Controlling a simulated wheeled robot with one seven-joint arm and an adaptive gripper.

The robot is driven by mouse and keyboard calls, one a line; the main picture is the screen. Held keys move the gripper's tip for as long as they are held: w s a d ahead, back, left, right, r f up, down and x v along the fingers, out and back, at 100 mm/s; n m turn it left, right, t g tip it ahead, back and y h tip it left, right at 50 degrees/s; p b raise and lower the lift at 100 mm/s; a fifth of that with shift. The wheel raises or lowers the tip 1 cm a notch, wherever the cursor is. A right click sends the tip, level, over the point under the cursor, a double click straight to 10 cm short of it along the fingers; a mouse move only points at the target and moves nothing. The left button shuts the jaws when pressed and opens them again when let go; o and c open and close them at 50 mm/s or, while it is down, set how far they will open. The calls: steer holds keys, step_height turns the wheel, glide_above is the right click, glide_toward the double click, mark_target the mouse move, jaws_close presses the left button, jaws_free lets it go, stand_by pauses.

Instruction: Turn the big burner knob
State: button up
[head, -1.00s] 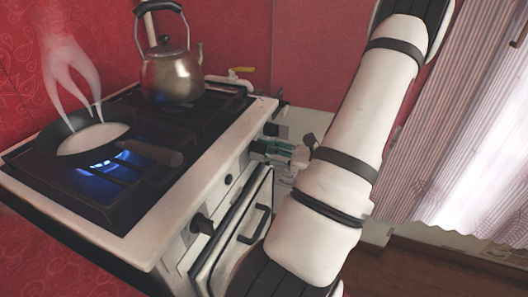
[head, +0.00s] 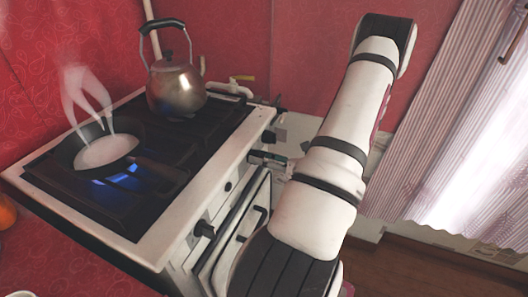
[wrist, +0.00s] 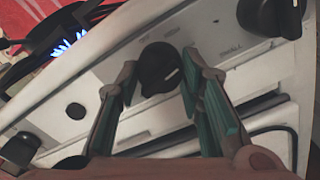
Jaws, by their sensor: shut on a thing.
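A black burner knob (wrist: 160,68) with a pale pointer line sits on the white stove front, between the two teal-padded fingers of my gripper (wrist: 160,80) in the wrist view. My gripper is shut on this knob, with a fingertip on each side. Printed marks lie on the panel above it. In the head view my gripper (head: 268,158) is at the far end of the stove front and the held knob is hidden. Another large black knob (wrist: 272,15) is at upper right in the wrist view. A further knob (head: 203,230) shows nearer in the head view.
A steaming pan (head: 105,152) stands over a lit blue flame (head: 122,175), its handle pointing right. A metal kettle (head: 176,88) stands at the back of the stove. The oven door handle (head: 254,222) juts out below the knobs. A red wall rises behind.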

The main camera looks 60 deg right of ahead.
steer(key=m+p, duration=0.4)
steer(key=m, duration=0.1)
steer(key=shift+r+m, duration=0.15)
steer(key=shift+m, duration=0.15)
steer(key=m+p, duration=0.3)
steer(key=m, duration=0.2)
steer(key=shift+m, duration=0.4)
steer(key=o, duration=1.2)
